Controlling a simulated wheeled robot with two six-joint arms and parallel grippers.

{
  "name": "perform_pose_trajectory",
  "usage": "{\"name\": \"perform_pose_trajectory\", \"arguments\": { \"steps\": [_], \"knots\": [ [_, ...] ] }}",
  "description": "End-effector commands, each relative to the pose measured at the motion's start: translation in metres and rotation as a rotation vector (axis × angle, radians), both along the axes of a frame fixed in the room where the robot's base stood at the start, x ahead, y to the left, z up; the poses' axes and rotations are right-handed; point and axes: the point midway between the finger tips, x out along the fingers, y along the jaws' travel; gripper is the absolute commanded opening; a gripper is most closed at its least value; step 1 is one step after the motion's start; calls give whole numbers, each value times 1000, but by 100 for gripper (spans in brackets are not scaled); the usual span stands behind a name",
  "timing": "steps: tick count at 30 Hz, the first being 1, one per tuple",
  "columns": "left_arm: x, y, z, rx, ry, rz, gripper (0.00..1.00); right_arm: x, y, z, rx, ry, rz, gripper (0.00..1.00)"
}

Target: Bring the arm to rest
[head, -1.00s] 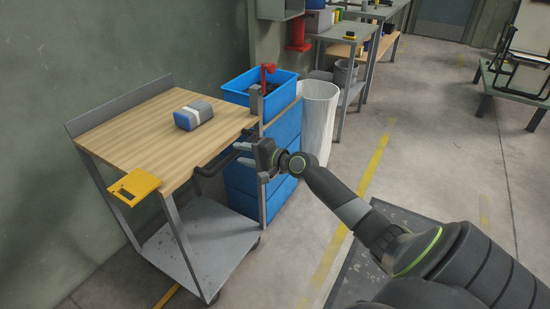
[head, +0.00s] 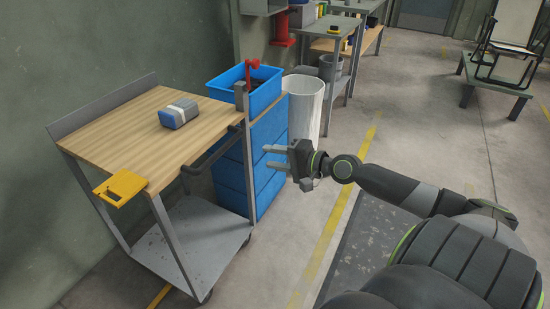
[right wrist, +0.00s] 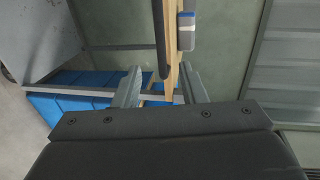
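My right gripper (head: 268,157) is open and empty in the head view, its two fingers pointing left toward the cart. It hangs in the air to the right of the cart's black handle (head: 212,152), apart from it. In the right wrist view the fingers of my right gripper (right wrist: 160,88) stand apart, with the wooden cart top's edge (right wrist: 171,50) seen beyond them, not between them in a grasp. My right arm reaches in from the lower right. My left gripper is not in view.
A cart with a wooden top (head: 110,137) carries a grey-blue block (head: 178,113) and a yellow piece (head: 120,187). A folding lounger (head: 512,45) sits on a table at upper right. Floor at right is open.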

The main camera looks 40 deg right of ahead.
Motion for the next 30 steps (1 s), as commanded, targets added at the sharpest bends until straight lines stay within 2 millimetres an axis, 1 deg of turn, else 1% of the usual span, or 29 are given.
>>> {"name": "perform_pose_trajectory", "arguments": {
  "steps": [15, 17, 19, 20, 23, 24, 26, 27, 29, 30],
  "knots": [
    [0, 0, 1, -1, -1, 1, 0, 0, 0, 0, 0, 0, -1, 38],
    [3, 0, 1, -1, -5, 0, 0, 0, -2, -3, -7, 2, -4, 38],
    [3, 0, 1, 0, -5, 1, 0, -1, -7, -16, -37, 8, -18, 38],
    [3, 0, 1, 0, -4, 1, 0, -2, -11, -25, -61, 13, -27, 38],
    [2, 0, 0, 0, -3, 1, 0, -10, -27, -74, -186, 52, -64, 38],
    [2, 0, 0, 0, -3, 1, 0, -17, -35, -100, -253, 78, -79, 38],
    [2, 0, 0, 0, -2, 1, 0, -30, -44, -143, -363, 129, -90, 38],
    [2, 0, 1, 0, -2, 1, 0, -41, -49, -172, -438, 168, -91, 38],
    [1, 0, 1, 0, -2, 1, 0, -59, -52, -215, -544, 231, -79, 38],
    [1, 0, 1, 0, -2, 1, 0, -73, -52, -242, -609, 276, -65, 38]
  ]
}}
